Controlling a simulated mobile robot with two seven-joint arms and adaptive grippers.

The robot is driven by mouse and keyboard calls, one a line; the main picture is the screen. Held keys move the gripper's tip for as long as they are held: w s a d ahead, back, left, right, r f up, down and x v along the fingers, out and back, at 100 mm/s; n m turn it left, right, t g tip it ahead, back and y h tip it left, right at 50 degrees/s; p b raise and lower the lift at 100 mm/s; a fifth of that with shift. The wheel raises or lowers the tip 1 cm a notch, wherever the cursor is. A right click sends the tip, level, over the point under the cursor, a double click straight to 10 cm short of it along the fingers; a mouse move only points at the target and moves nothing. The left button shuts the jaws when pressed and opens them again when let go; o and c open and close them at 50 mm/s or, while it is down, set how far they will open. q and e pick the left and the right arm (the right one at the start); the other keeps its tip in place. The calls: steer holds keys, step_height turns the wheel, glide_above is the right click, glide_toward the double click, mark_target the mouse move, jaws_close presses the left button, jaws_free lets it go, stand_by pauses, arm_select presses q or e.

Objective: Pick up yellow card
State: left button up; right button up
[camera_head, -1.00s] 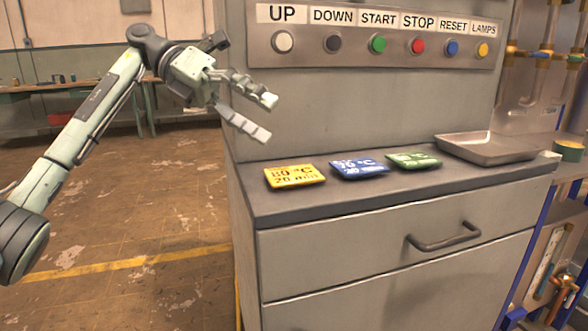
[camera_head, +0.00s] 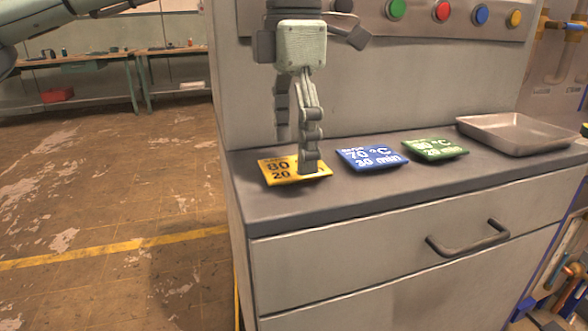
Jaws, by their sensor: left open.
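The yellow card (camera_head: 282,175) lies flat on the dark counter (camera_head: 300,207) at its left end. One finger comes down in front of the card's right part; the other is behind, near the card's far edge. I cannot tell whether the finger touches the card. My right gripper is not in view.
A blue card (camera_head: 371,158) and a green card (camera_head: 435,149) lie to the right of the yellow one. A metal tray (camera_head: 518,131) stands farther right. Coloured buttons (camera_head: 442,11) are on the panel behind. A drawer handle (camera_head: 468,239) sticks out below the counter.

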arm_select(q)
steer(key=shift+f, duration=1.05)
steer(key=c, duration=1.1)
steer(key=shift+r, duration=0.1)
